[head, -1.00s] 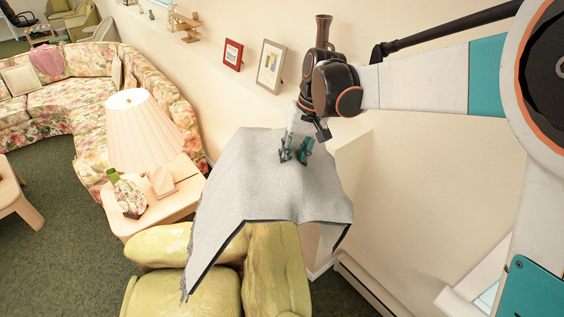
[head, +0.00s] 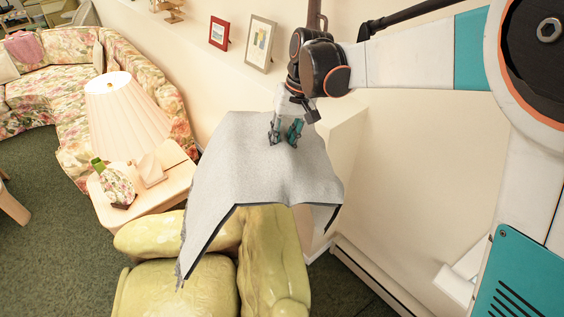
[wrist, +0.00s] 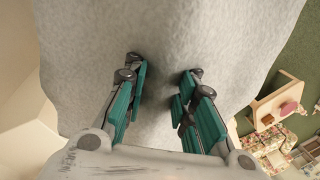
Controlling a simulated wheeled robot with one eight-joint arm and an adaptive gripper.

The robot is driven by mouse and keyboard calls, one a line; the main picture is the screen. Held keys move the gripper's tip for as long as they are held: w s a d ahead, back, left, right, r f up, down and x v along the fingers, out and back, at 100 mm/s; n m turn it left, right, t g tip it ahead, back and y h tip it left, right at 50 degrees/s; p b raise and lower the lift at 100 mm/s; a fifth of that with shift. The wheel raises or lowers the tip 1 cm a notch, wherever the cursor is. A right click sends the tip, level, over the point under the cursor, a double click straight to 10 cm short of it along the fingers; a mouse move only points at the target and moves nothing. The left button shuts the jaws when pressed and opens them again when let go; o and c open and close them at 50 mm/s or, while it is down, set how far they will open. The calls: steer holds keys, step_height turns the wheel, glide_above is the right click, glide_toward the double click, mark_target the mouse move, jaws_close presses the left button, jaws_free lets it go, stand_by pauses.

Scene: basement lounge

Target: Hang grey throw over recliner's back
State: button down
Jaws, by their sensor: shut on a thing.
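The grey throw (head: 247,170) is draped over the back of the yellow-green recliner (head: 270,262) in the head view. Its dark-edged front hangs over the chair's inner side, with a long corner down to the left and a shorter one to the right. My gripper (head: 287,133) is at the throw's upper part, shut on the cloth. In the wrist view the throw (wrist: 160,40) fills most of the picture beyond my gripper (wrist: 158,78), whose fingers stand apart against it. The top of the recliner's back is hidden under the throw.
A side table (head: 165,192) with a lit lamp (head: 125,120) and a floral vase (head: 117,187) stands left of the recliner. A wall ledge with picture frames (head: 260,42) runs behind. A floral sofa (head: 75,90) is at the far left.

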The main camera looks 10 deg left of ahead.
steer(key=b+x, duration=0.2)
steer(key=d+b+x, duration=0.1)
steer(key=b+x, duration=0.2)
steer(key=shift+w+f, duration=0.15)
steer(key=shift+f, duration=0.3)
steer(key=d+b+x, duration=0.2)
steer(key=b+x, duration=0.3)
steer(key=x, duration=0.5)
steer(key=w+d+f+b+x, duration=0.1)
steer(key=d+b+x, duration=0.1)
steer(key=b+x, duration=0.4)
steer(key=w+d+b+x, duration=0.1)
steer(key=b+x, duration=0.5)
steer(key=x, duration=0.8)
steer(key=shift+w+d+f, duration=0.1)
steer(key=shift+d+f, duration=0.05)
steer(key=shift+d, duration=0.3)
steer(key=shift+d+f, duration=0.2)
steer(key=shift+d, duration=0.25)
steer(key=c, duration=1.2)
jaws_free()
steer(key=shift+c, duration=0.2)
steer(key=v, duration=1.2)
steer(key=shift+d, duration=0.15)
